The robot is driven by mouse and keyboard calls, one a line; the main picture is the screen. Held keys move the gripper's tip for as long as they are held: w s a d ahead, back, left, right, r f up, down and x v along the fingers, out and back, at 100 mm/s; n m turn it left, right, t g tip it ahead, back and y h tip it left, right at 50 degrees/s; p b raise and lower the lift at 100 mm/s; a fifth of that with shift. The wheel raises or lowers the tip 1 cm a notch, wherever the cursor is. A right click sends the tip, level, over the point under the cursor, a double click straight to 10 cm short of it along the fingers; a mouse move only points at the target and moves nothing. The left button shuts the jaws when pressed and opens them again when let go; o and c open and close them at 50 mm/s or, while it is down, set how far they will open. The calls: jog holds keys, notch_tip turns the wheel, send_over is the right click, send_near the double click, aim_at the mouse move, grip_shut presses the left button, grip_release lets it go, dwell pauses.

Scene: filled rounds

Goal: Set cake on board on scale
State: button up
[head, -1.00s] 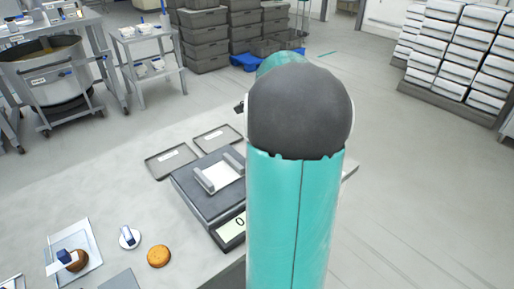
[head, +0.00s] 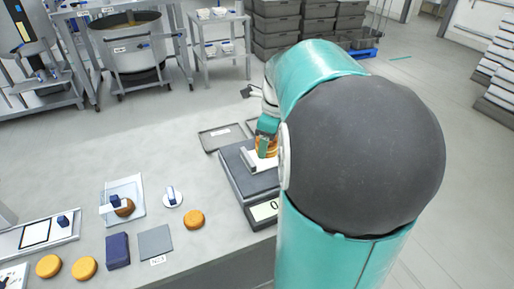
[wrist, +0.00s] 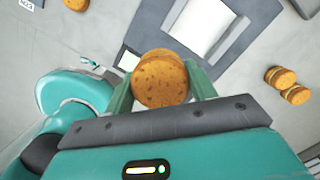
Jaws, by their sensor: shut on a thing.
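My gripper (head: 266,138) is shut on a round golden-brown cake. In the wrist view the cake (wrist: 160,78) sits between the two green fingers of my gripper (wrist: 161,84). In the head view the cake appears over the scale (head: 240,184), which is dark grey with a display at its front reading 0. The white board (wrist: 207,22) lies on the scale between two pale rails, beyond the cake in the wrist view. In the head view my arm hides much of the board and scale. I cannot tell the gap between cake and board.
A single cake (head: 194,220) lies on the table left of the scale. More cakes (head: 84,267), a dark blue block (head: 118,250) and a grey square (head: 155,243) are at the front left. A grey tray (head: 221,137) lies behind the scale. Two filled rounds (wrist: 280,78) show at right in the wrist view.

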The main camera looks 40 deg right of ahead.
jog(key=w+d+f, duration=0.1)
jog(key=w+f, duration=0.1)
jog(key=w+d+f, duration=0.4)
jog(key=w+f, duration=0.1)
jog(key=shift+d, duration=0.15)
jog(key=shift+w+d+f, duration=0.15)
jog(key=shift+w+f, duration=0.05)
jog(key=shift+f, duration=0.15)
jog(key=shift+w+d+f, duration=0.1)
jog(key=shift+w+f, duration=0.05)
jog(key=shift+f, duration=1.5)
jog(key=shift+f, duration=0.1)
jog(key=o, duration=0.4)
jog(key=r, duration=0.4)
jog(key=s+r, duration=0.1)
jog(key=r, duration=0.7)
jog(key=shift+s+d+r, duration=0.1)
jog(key=shift+s+d, duration=0.2)
jog(key=shift+s, duration=0.05)
